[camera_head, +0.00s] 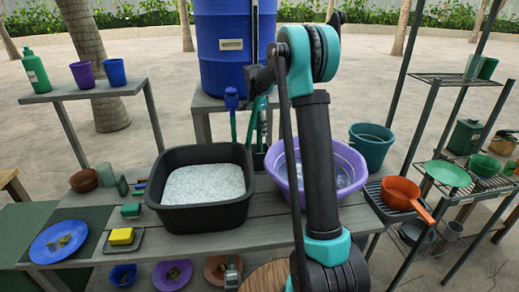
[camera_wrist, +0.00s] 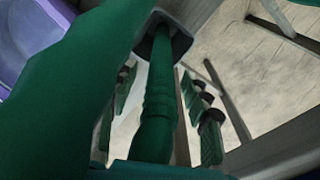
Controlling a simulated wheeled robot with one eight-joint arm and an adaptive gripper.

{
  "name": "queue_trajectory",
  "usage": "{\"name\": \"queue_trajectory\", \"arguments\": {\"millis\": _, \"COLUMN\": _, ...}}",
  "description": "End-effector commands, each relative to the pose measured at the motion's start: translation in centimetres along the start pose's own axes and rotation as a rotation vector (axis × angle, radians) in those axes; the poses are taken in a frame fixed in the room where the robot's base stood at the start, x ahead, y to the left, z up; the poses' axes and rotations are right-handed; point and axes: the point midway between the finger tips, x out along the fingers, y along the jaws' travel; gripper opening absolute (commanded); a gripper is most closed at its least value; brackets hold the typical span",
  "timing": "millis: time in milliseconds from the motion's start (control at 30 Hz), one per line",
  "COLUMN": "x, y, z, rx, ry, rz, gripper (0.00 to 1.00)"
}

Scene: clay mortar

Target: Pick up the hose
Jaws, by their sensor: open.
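A green hose-like tube (camera_wrist: 160,95) runs up the middle of the wrist view to a dark square end piece. My gripper (camera_wrist: 158,80) is open, with its dark and green fingers on either side of this tube. I cannot tell whether they touch it. A large green shape fills the left of the wrist view, too close to make out. In the head view, a green length (camera_head: 233,125) hangs below a blue fitting in front of the blue barrel. My gripper (camera_head: 259,122) points down just right of it, partly hidden by my arm.
The blue barrel (camera_head: 222,45) stands on a low table behind. A shelf with blue and purple cups is at left; racks with bowls are at right.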

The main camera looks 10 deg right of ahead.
Motion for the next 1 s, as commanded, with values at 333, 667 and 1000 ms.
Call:
{"name": "queue_trajectory", "arguments": {"millis": 333, "x": 1.7, "y": 0.0, "z": 0.0, "rx": 0.000, "ry": 0.000, "rz": 0.000, "gripper": 0.48}}
{"name": "queue_trajectory", "arguments": {"millis": 667, "x": 1.7, "y": 0.0, "z": 0.1, "rx": 0.000, "ry": 0.000, "rz": 0.000, "gripper": 0.16}}
{"name": "queue_trajectory", "arguments": {"millis": 1000, "x": 1.6, "y": 0.0, "z": 0.1, "rx": 0.000, "ry": 0.000, "rz": 0.000, "gripper": 0.00}}
